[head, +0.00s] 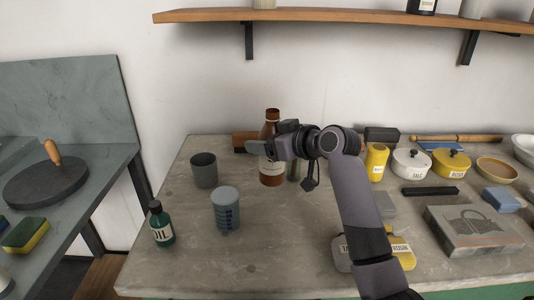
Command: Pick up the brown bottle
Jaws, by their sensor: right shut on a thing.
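The brown bottle (272,180) stands upright toward the back of the stone-topped table in the head view. It has a pale label, and its neck shows above my gripper. My right gripper (262,147) reaches in from the right and is shut on the bottle at its upper body. The gripper and wrist hide part of the bottle's middle and right side. I cannot tell whether its base touches the table. My left gripper is not in view.
A grey cup (204,170), a ribbed blue-grey beaker (226,210) and a green oil bottle (161,225) stand left of the bottle. A yellow container (376,162) and white pot (411,164) stand right. A wooden shelf (340,15) runs above.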

